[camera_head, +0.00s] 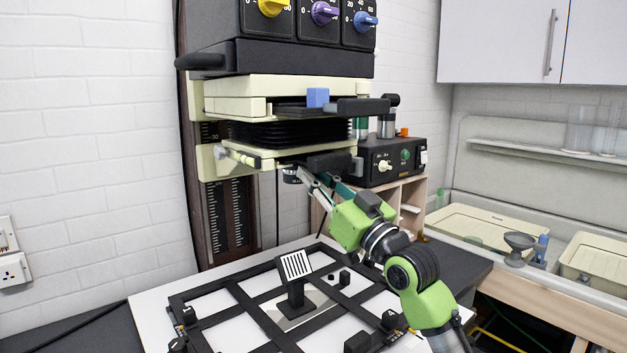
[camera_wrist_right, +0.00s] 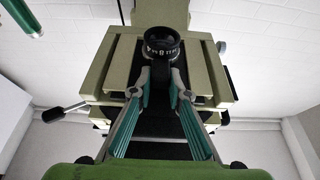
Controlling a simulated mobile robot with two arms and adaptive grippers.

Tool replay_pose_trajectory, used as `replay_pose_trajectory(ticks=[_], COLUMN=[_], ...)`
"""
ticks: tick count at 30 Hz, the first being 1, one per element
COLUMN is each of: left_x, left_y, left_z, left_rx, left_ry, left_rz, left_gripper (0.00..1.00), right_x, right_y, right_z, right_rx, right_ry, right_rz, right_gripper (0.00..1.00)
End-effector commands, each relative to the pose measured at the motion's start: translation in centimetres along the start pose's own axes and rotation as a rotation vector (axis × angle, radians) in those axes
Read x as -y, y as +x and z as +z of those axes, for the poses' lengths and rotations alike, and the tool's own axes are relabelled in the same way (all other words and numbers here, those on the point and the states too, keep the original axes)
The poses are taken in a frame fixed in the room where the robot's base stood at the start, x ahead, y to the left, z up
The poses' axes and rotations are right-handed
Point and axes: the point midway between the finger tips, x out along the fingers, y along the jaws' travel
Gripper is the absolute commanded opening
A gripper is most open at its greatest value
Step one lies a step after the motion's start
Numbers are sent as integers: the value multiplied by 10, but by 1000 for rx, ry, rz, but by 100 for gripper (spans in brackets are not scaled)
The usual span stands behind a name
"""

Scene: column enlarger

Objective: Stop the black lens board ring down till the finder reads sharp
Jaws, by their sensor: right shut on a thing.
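The black lens board ring (camera_wrist_right: 158,46), with white markings on its rim, hangs under the cream lens stage of the enlarger. In the head view only a small part of the ring (camera_head: 290,176) shows, beside my fingertips. My right gripper (camera_head: 304,172) reaches up from the lower right and is shut on the ring; in the wrist view its two fingers (camera_wrist_right: 160,70) come up to the ring from either side. The finder (camera_head: 294,266), a black stand with a tilted black-and-white striped face, stands on the easel below. My left gripper is out of view.
The black bellows (camera_head: 290,132) and a head with coloured dials (camera_head: 323,13) are above. A black control box (camera_head: 391,160) stands behind my right gripper. The black-framed easel (camera_head: 240,293) covers the white baseboard. Trays (camera_head: 480,228) and a funnel lie at right.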

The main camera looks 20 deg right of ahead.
Motion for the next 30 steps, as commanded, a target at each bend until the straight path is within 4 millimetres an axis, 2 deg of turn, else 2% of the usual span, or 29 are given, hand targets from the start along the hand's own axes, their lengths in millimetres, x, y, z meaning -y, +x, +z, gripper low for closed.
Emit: replay_pose_trajectory(ticks=[5,6,7,8,20,23,30], left_x=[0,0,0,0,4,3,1], left_y=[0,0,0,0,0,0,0], left_z=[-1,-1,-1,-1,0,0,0], left_rx=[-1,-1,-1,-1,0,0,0], left_ry=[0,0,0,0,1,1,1], left_rz=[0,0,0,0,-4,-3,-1], left_gripper=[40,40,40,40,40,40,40], right_x=[0,0,0,0,0,-1,0], right_y=[0,0,0,0,-5,-18,-68], right_z=[0,0,0,0,1,2,2], right_rx=[0,0,0,0,2,3,5], right_ry=[0,0,0,0,-1,-3,-4], right_rz=[1,1,2,2,2,3,2], right_gripper=[0,24,32,33,33,33,33])
